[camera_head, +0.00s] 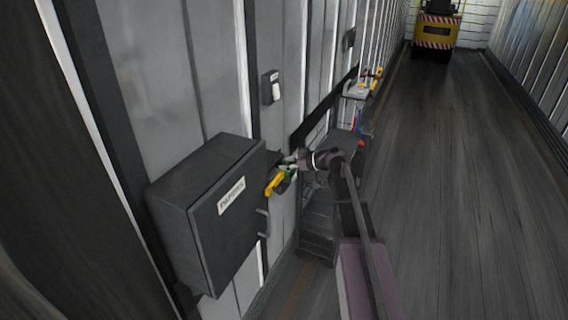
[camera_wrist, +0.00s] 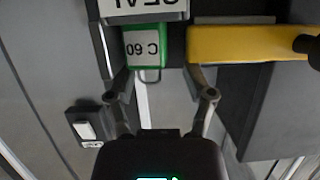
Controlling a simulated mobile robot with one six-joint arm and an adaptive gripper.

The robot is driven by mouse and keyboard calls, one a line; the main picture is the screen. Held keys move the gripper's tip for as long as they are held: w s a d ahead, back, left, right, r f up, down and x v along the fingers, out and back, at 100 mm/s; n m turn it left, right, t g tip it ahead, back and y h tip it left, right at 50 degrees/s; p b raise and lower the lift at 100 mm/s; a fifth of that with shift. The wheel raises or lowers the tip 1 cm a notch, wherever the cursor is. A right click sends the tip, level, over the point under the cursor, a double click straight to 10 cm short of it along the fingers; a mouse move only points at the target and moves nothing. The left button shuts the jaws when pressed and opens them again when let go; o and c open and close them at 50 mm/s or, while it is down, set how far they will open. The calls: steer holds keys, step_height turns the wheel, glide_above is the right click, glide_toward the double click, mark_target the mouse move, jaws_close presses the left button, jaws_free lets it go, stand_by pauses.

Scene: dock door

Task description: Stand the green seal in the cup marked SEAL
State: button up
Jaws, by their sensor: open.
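The green seal (camera_wrist: 147,47), with a white label reading C 60 and a thin metal loop, sits between my fingers in the wrist view, which appears upside down. The cup's white plate (camera_wrist: 145,8), lettered SEAL, is at the top edge there. The seal's body meets this plate, its loop pointing away from it. It appears to stand in the cup, but its lower end is hidden. My gripper (camera_head: 290,163) is open around the seal, with a finger on each side; contact is unclear. The seal (camera_head: 284,184) is small and partly hidden in the head view.
A yellow piece (camera_wrist: 250,43) with a dark end is close beside the seal. A dark wall box (camera_head: 225,215) labelled PAPERS is left of my gripper. A shelf with tools (camera_head: 360,90) is farther along the wall. The floor to the right is clear up to a yellow vehicle (camera_head: 436,30).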

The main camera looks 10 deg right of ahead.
steer(key=shift+w+d+f+h+p, duration=0.1)
steer(key=shift+w+d+h+p, duration=0.05)
steer(key=shift+d+h+p, duration=0.2)
steer(key=shift+w+d+r+p, duration=0.15)
steer(key=shift+r+p, duration=0.2)
steer(key=shift+p, duration=0.1)
steer(key=p+v, duration=0.4)
steer(key=v, duration=0.7)
steer(key=shift+d, duration=0.35)
steer(key=shift+r, duration=0.1)
steer(key=shift+s, duration=0.2)
